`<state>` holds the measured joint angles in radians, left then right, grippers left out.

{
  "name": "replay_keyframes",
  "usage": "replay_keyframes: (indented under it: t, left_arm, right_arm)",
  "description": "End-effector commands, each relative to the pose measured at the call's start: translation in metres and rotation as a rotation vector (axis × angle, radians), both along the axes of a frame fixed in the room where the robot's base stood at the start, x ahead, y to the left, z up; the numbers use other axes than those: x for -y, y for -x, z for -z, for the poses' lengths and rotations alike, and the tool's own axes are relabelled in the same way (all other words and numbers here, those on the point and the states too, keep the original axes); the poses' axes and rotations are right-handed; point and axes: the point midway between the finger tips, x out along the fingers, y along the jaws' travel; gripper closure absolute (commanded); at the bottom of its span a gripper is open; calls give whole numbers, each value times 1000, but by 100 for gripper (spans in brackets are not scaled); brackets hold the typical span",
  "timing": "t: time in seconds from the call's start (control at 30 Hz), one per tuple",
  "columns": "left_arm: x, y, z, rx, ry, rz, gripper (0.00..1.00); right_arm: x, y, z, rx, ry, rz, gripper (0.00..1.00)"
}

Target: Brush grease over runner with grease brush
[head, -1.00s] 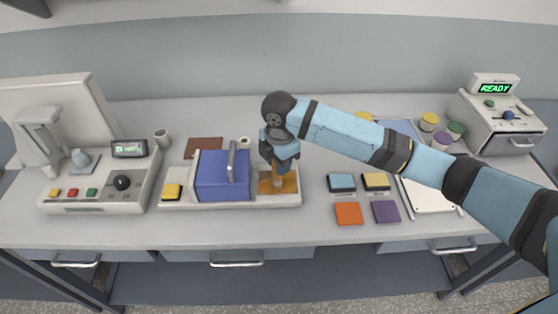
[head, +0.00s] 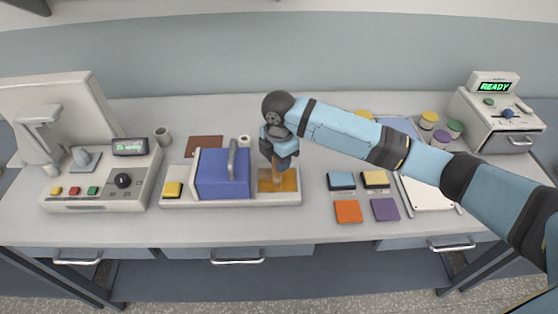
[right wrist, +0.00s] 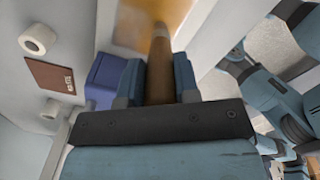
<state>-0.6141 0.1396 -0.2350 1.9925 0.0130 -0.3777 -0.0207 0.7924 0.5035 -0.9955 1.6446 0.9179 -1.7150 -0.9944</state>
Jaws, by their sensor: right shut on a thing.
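My right gripper (head: 277,158) is over the right end of the white tray base (head: 230,200), pointing down. It is shut on the grease brush, whose brown handle (right wrist: 159,68) shows between the fingers in the right wrist view. The brush (head: 276,179) reaches down to the amber runner patch (head: 291,184); its tip seems to touch the patch, which also shows in the right wrist view (right wrist: 128,32). The bristles are hard to make out. A blue block with a grey handle (head: 222,174) stands on the base just left of the brush. My left gripper is out of view.
A yellow pad (head: 172,189) sits at the base's left end. A control machine (head: 110,190) stands at left. Coloured pads, including an orange one (head: 348,211), lie right of the base. A READY machine (head: 500,120) stands at far right. The table front is clear.

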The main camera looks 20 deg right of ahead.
Motion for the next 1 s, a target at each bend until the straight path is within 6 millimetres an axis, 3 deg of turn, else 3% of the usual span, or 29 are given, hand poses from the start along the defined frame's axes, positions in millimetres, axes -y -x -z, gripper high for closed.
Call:
replay_keyframes:
  t: [1.0]
  left_arm:
    - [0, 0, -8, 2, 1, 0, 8]
  right_arm:
    - [11, -38, 0, 0, 0, 1, 94]
